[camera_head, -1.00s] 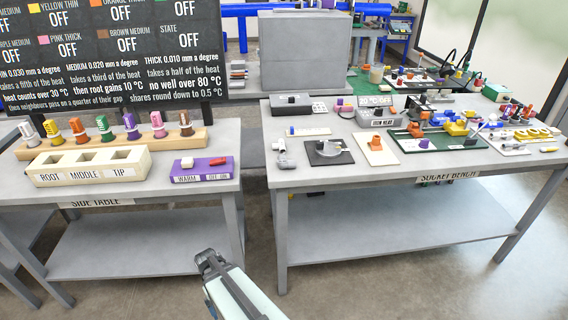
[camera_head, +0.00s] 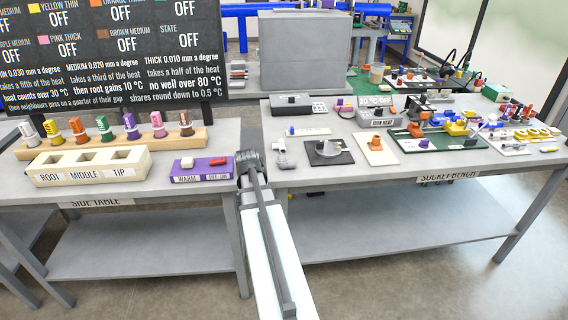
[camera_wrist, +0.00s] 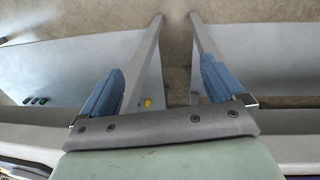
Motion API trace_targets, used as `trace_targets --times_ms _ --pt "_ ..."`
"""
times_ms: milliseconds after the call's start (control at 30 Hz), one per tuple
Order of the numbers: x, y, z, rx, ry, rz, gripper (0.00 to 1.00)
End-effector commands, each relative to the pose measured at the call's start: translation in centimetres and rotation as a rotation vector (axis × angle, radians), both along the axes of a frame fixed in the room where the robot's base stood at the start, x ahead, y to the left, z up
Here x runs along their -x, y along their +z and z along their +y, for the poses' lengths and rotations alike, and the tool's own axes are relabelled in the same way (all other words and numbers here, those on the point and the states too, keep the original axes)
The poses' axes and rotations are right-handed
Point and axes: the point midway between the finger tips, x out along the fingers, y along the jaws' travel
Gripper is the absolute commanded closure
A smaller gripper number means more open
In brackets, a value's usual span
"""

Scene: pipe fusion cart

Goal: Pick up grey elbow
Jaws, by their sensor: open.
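A small grey elbow (camera_head: 285,159) lies at the left front corner of the socket bench (camera_head: 300,178) in the head view. My gripper (camera_head: 250,162) is just left of it, over the gap between the side table and the bench. In the wrist view my gripper (camera_wrist: 160,84) is open, with its two blue-grey fingers wide apart and nothing between them. The elbow cannot be made out in the wrist view.
To the right of the elbow are a black plate (camera_head: 327,154) with a grey round part and a white plate (camera_head: 391,150) with an orange fitting. A purple block (camera_head: 186,170) sits on the side table (camera_head: 150,192) to the left.

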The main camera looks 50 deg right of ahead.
Motion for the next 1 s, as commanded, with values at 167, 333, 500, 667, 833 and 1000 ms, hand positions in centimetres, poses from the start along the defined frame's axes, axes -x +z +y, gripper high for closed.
trace_targets --times_ms 167,333,500,667,833,1000 --pt "1.2 5.6 -4.3 0.047 -0.072 -0.045 0.04" --pt "2.2 10.9 -7.9 0.087 -0.112 -0.112 0.04" --pt "2.3 16.1 -11.2 0.125 -0.100 -0.220 0.04" --pt "2.3 19.8 -13.1 0.158 -0.077 -0.301 0.04" --pt "2.4 21.5 -14.0 0.174 -0.065 -0.340 0.04" --pt "2.0 20.6 -14.4 0.176 -0.061 -0.346 0.04"
